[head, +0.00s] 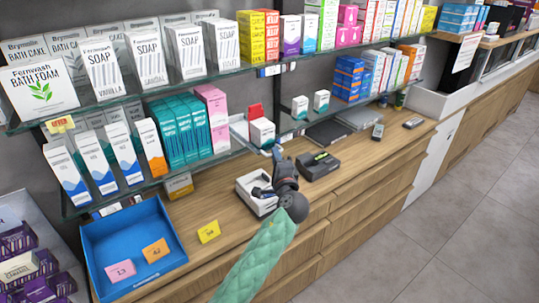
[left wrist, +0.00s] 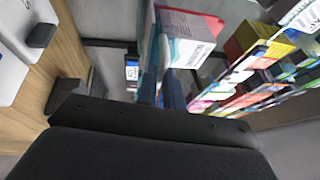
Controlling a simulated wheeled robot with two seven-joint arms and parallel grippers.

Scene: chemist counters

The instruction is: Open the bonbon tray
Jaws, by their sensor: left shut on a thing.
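No tray in view is clearly marked as the bonbon tray. A small white open tray (head: 246,203) with dark contents stands on the wooden counter, partly hidden by my left arm. A larger blue open tray (head: 108,232) stands at the left and holds a pink and an orange card. My left gripper (head: 277,153) reaches over the counter behind the white tray, near the lower shelf. Its fingers also show in the left wrist view (left wrist: 160,85), close together on something thin that I cannot make out. My right gripper is not in view.
Glass shelves (head: 160,84) full of boxes overhang the back of the counter (head: 345,185). A black device (head: 318,166) stands just right of my gripper. A yellow card (head: 209,232) lies in front. Purple boxes (head: 42,262) fill a display at far left. The floor at right is clear.

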